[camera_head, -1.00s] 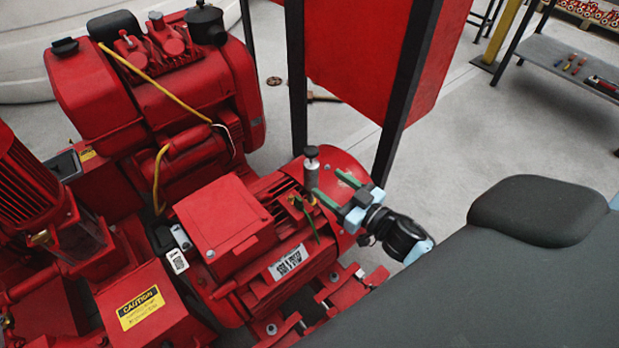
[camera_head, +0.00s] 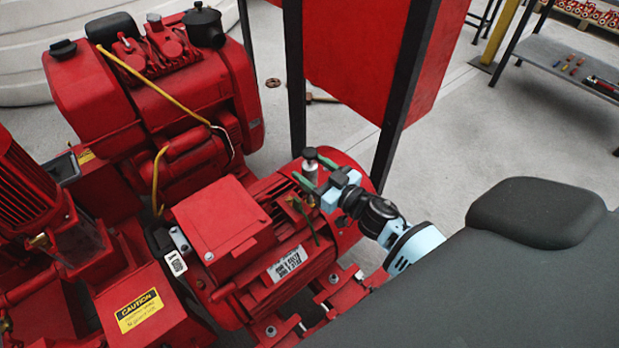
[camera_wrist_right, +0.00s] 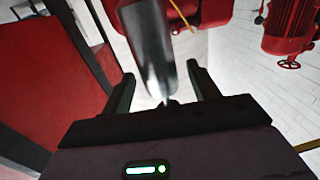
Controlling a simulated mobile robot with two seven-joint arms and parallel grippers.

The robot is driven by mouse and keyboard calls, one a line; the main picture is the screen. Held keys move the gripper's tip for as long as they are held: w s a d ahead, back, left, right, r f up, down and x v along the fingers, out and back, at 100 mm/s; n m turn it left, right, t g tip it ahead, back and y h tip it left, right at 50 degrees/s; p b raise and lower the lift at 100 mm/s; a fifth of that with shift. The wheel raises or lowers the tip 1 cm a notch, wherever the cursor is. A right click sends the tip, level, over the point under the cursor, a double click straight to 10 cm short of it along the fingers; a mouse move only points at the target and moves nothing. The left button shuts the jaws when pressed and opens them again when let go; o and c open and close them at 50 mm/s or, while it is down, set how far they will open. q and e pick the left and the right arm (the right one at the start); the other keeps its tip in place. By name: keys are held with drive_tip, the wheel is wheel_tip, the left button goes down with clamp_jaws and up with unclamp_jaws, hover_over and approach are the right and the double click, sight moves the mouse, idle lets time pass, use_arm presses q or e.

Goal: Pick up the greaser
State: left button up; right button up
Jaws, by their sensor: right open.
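The greaser (camera_head: 310,168) is a small grey metal cylinder with a black knob on top. It stands upright at the upper end of the red motor (camera_head: 270,235). My right gripper (camera_head: 306,167) reaches in from the right with its two green fingers open, one on each side of the greaser. In the right wrist view the greaser (camera_wrist_right: 147,45) is a blurred metallic cylinder between the open fingers (camera_wrist_right: 160,78). I cannot tell whether a finger touches it. My left gripper is not in view.
A dark upright post (camera_head: 408,90) and a red panel (camera_head: 360,50) stand just behind the greaser. A red engine (camera_head: 160,90) with a yellow cable is at the upper left. A grey table (camera_head: 575,65) is at the far right. Open floor (camera_head: 510,130) lies between.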

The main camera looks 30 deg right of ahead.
drive_tip(key=shift+w+a, duration=0.15)
drive_tip(key=shift+w, duration=0.35)
drive_tip(key=c, duration=1.1)
drive_tip(key=shift+c, duration=0.3)
drive_tip(key=shift+r, duration=0.2)
